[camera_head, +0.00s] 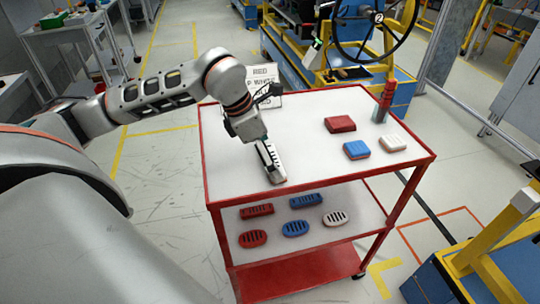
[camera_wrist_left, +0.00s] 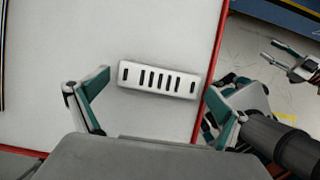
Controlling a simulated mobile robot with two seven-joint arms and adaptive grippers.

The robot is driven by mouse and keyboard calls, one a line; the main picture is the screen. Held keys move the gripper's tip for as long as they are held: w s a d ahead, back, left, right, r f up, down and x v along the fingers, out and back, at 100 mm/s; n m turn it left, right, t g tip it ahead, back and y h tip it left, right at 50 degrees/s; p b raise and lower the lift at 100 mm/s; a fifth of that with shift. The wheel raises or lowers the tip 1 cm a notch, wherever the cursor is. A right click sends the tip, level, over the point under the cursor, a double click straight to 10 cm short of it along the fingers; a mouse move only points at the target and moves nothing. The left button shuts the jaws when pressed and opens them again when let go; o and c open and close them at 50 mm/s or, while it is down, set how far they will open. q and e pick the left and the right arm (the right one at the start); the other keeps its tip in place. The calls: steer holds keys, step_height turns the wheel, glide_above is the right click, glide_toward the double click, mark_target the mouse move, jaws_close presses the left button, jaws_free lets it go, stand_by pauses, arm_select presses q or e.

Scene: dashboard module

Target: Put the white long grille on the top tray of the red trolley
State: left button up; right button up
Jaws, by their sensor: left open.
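The white long grille (camera_wrist_left: 160,79) lies flat on the white top tray (camera_wrist_left: 60,25) of the red trolley, near its red rim. It is a narrow white bar with a row of dark slots. It also shows in the head view (camera_head: 277,172) near the front edge, partly behind my gripper. My left gripper (camera_wrist_left: 155,108) is open, pointing down, one finger near each end of the grille. In the head view the left gripper (camera_head: 266,150) is right over the grille. I cannot tell whether the fingers touch it. My right gripper is not in the head view.
Several red, blue and white grilles lie on the lower shelf (camera_head: 349,201). A sign (camera_head: 262,76) stands at the back. The tray's middle is clear.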

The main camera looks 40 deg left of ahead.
arm_select(q)
steer(key=v, duration=1.2)
steer(key=shift+p, duration=0.45)
steer(key=shift+s, duration=0.1)
